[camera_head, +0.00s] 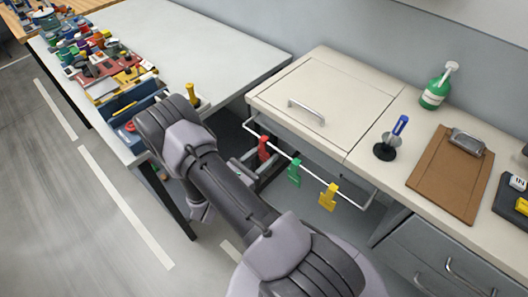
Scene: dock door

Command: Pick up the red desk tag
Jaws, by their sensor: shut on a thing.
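The red desk tag (263,148) hangs at the left part of a white rail (311,172) along the front of the cream desk. A green tag (294,173) and a yellow tag (328,196) hang to its right on the same rail. My gripper (258,163) is low beside the desk, partly hidden behind my arm, with its dark fingers at the lower part of the red tag. It is shut on the red tag, which still appears to be at the rail. The exact contact is too small to see clearly.
The cream desk holds a lidded section with a handle (306,111), a blue pen in a black stand (386,148), a green bottle (434,92) and a brown clipboard (450,174). A white table (205,42) with several small items stands left. Grey drawers (440,258) are lower right.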

